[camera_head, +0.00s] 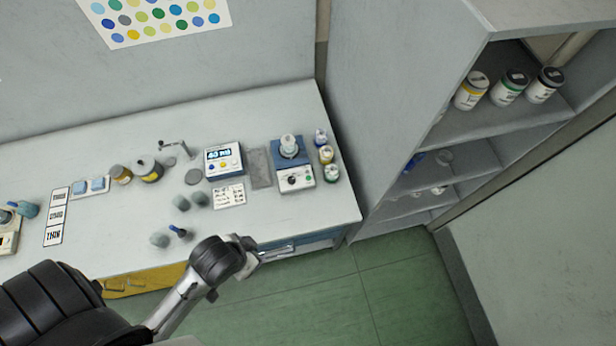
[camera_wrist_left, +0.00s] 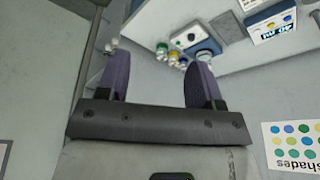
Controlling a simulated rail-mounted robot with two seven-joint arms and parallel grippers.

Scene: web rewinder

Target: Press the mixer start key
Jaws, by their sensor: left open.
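The mixer (camera_head: 296,179) stands near the right end of the bench, with a blue top, a white cup (camera_head: 289,142) on it and a white front panel. The panel carries a dark knob and a small green key (camera_head: 308,177). The mixer also shows in the left wrist view (camera_wrist_left: 189,38), beyond my fingers. My left gripper (camera_head: 250,257) is at the bench's front edge, to the left of and nearer than the mixer, apart from it. In the left wrist view its two fingers (camera_wrist_left: 160,72) are spread with nothing between them. My right gripper is not in view.
Small capped jars (camera_head: 326,155) stand right beside the mixer. A scale (camera_head: 224,160) with a lit display, a grey mat (camera_head: 260,168) and a white card (camera_head: 229,196) lie to its left. A tall shelf unit (camera_head: 375,125) bounds the bench's right end.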

